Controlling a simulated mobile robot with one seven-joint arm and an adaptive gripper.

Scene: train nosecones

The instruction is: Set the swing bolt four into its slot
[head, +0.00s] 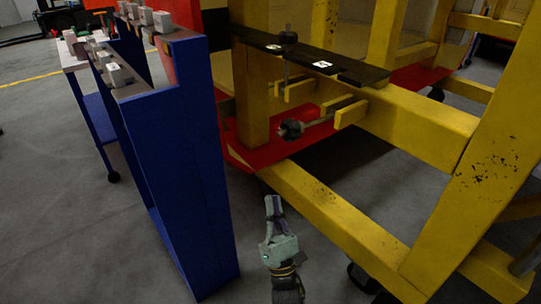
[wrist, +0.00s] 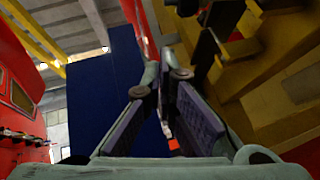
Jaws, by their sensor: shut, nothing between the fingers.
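One swing bolt (head: 318,122) lies swung out nearly level from the yellow lugs (head: 349,113) below the black plate. Its dark knob (head: 290,129) points left, clear of the plate. No number on it can be read. A second swing bolt (head: 286,72) stands upright at the black slotted plate (head: 345,70), its dark knob on top. My gripper (head: 272,204) is shut and empty, below and a little left of the swung-out bolt, apart from it. In the wrist view my gripper's fingers (wrist: 164,77) point up toward the frame. A dark part (wrist: 207,48) there cannot be identified.
A yellow frame (head: 420,125) with a low beam (head: 335,215) stands right of my gripper. A blue cabinet (head: 180,165) with grey blocks (head: 118,75) on it stands close at left. Bare floor lies between them.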

